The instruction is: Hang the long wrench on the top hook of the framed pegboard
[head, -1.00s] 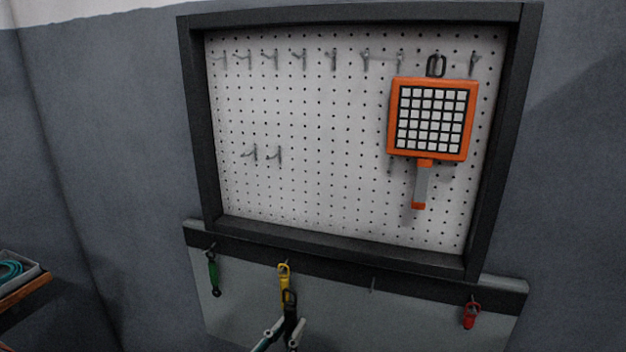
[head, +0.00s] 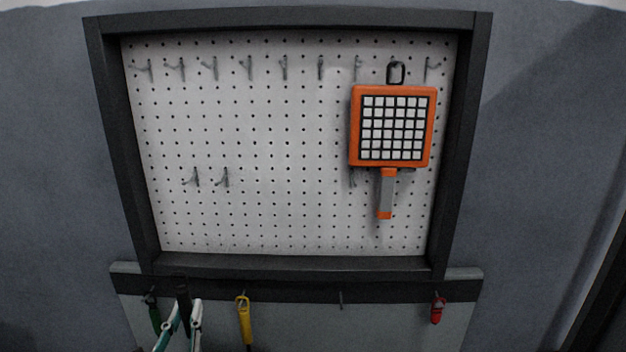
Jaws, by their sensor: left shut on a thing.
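The framed pegboard (head: 290,215) fills the middle of the head view, with a dark frame and a white perforated panel. A row of several grey hooks runs along its top, such as a bare top hook (head: 248,66). My right gripper is not in view.
An orange gridded tool (head: 391,168) hangs at the pegboard's upper right. Two lower hooks (head: 223,178) are bare. The dark rail below (head: 300,288) carries green (head: 154,317), yellow (head: 244,320) and red (head: 437,311) tools and a bare hook (head: 341,300). The panel's middle is clear.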

